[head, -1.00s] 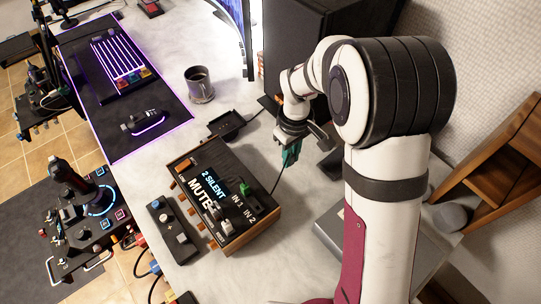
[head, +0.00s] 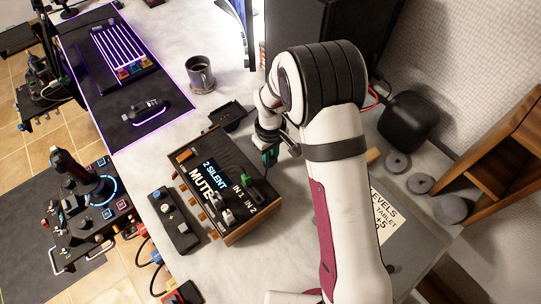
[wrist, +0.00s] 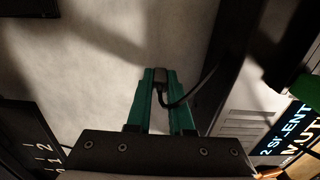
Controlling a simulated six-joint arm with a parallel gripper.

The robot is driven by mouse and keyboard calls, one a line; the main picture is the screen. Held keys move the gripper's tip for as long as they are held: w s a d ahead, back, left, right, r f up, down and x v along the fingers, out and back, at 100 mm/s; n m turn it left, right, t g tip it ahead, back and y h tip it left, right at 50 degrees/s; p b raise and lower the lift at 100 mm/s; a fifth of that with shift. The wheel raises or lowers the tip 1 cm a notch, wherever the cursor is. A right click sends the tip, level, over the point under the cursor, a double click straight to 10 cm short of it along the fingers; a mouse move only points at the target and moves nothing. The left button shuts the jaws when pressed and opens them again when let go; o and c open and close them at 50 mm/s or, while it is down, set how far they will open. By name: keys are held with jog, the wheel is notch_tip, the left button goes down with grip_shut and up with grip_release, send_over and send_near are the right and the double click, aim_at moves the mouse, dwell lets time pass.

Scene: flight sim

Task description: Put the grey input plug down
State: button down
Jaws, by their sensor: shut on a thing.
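My gripper (head: 268,156) is at the far right corner of the wood-sided mixer box (head: 222,182), beside the bare white desk. In the wrist view, its teal fingers (wrist: 163,100) are shut on the small grey input plug (wrist: 160,77). A dark cable (wrist: 190,92) curves from the plug to the right. The desk surface lies below the plug; I cannot tell the exact gap. The box shows "2 SILENT" and "MUTE", with sockets marked IN 1 and IN 2 (head: 249,204). A green plug (head: 248,179) stands on the box's top. The grey plug is too small to make out in the head view.
A small black tray (head: 228,115) and a mug (head: 200,76) stand behind the box. A narrow button strip (head: 173,222) lies in front. A black rounded box (head: 409,121), discs (head: 420,183) and a "LEVELS" sheet (head: 385,225) lie right of my arm.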

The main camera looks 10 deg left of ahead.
jog(key=shift+f, duration=0.15)
jog(key=c, duration=0.8)
grip_release()
notch_tip(320, 180, up, 13)
jog(key=s+d+r+m, duration=0.3)
jog(key=s+d+r, duration=0.1)
jog(key=s+d+r+m, duration=0.1)
jog(key=s+d+m, duration=0.1)
jog(key=s+m, duration=0.2)
jog(key=s+d+r+m+y, duration=0.1)
jog(key=s+d+m, duration=0.2)
jog(key=s, duration=0.7)
jog(key=s+d+r+m, duration=0.1)
jog(key=s+d+m, duration=0.1)
jog(key=s+m, duration=0.2)
jog(key=s, duration=0.3)
jog(key=shift+s+d+r+m+y, duration=0.3)
jog(key=shift+s+d+y, duration=0.05)
jog(key=shift+d+y, duration=0.05)
